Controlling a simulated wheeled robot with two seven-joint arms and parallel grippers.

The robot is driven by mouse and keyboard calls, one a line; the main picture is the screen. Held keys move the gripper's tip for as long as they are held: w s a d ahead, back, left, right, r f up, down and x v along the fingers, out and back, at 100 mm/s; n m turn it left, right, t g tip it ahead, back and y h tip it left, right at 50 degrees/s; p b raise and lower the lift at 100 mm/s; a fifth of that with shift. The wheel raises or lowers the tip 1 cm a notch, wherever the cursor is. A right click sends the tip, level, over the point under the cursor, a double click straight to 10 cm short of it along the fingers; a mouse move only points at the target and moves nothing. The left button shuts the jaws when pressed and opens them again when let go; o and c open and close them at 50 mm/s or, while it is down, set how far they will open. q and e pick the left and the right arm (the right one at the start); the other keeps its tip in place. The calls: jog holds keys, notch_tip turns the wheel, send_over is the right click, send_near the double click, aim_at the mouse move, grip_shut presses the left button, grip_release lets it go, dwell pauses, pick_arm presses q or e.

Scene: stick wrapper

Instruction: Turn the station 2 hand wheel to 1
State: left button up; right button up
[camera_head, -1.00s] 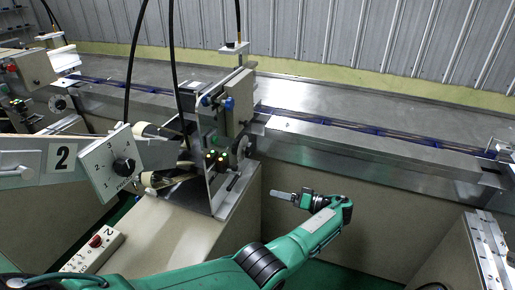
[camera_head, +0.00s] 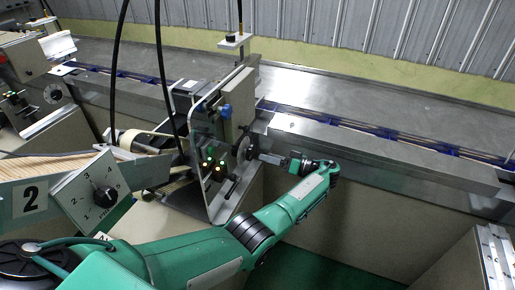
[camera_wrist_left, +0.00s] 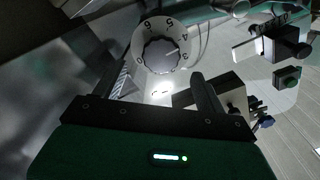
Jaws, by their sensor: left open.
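The station 2 hand wheel (camera_head: 244,147) is a small disc on the right side of the upright wrapper unit, seen nearly edge-on in the head view. In the left wrist view, it is a light dial (camera_wrist_left: 145,61) with numbers around a dark central knob (camera_wrist_left: 160,56); 3, 4, 5 and 6 can be made out along its top and right. My left gripper (camera_head: 261,156) points at the wheel from the right, close to it. In the wrist view, its two dark fingers (camera_wrist_left: 155,82) are spread apart and empty, with the dial beyond them. My right gripper is not in view.
The metal conveyor (camera_head: 380,154) runs behind my left forearm. Black cables (camera_head: 158,70) hang over the unit. Open floor (camera_head: 310,262) lies below right.

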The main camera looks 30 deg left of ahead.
aim_at(253, 153)
pick_arm(q)
jog(key=a, duration=0.2)
jog(key=a+p, duration=0.1)
jog(key=a, duration=0.1)
jog(key=shift+s+r, duration=0.2)
jog(key=shift+a+f+p, duration=0.2)
jog(key=shift+a+p, duration=0.1)
jog(key=shift+a, duration=0.25)
jog(key=c, duration=1)
